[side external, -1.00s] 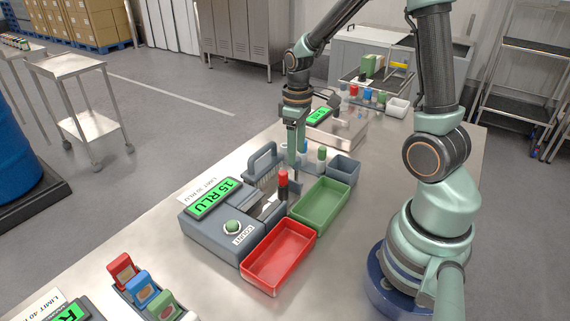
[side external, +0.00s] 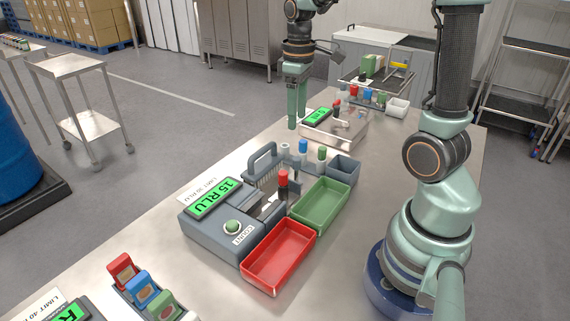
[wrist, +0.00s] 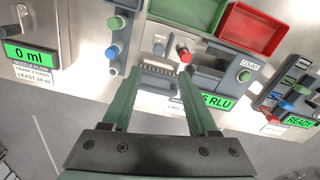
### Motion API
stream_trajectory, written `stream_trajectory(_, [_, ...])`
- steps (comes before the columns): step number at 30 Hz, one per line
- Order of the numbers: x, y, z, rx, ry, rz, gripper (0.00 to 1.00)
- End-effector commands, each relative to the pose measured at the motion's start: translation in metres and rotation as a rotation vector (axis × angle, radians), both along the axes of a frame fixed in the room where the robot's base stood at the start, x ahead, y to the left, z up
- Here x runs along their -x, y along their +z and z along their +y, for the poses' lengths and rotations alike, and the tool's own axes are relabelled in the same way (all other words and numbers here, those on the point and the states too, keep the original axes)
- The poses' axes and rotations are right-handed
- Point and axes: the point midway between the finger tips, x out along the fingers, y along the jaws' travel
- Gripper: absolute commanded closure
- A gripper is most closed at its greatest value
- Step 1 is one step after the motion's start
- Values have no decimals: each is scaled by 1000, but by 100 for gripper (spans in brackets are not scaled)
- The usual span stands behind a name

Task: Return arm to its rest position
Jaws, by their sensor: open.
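My gripper (side external: 296,108) is raised above the far part of the table in the side view, behind the grey counting machine. It is open and empty. In the wrist view its two green fingers (wrist: 158,100) stand apart with nothing between them. The grey counting machine (side external: 215,235) shows 15 RLU on a green display. A red-capped vial (side external: 283,182) stands upright in it, apart from my gripper. It also shows in the wrist view (wrist: 184,57).
A green tray (side external: 320,205) and a red tray (side external: 278,258) lie beside the machine. Blue-capped (side external: 303,148) and green-capped (side external: 322,155) vials stand behind it. A steel box (side external: 340,128) with a green display stands farther back. The space above the machine is clear.

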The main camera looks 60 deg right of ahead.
Motion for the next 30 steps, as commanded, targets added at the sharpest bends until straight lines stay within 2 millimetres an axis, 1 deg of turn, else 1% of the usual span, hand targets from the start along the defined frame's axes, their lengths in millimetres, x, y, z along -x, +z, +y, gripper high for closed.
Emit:
stream_trajectory(2, [1,5,6,7,-4,-21,41])
stream_trajectory(5, [5,16,21,20,-22,-74,41])
stream_trajectory(9, [16,33,50,31,-63,-185,41])
stream_trajectory(12, [25,42,70,25,-95,-269,41])
stream_trajectory(15, [35,48,88,9,-125,-347,41])
stream_trajectory(18, [43,50,101,-13,-152,-410,41])
stream_trajectory(21, [49,52,110,-33,-172,-454,41])
stream_trajectory(24, [52,52,115,-46,-184,-478,41])
stream_trajectory(30, [53,52,117,-51,-191,-486,41])
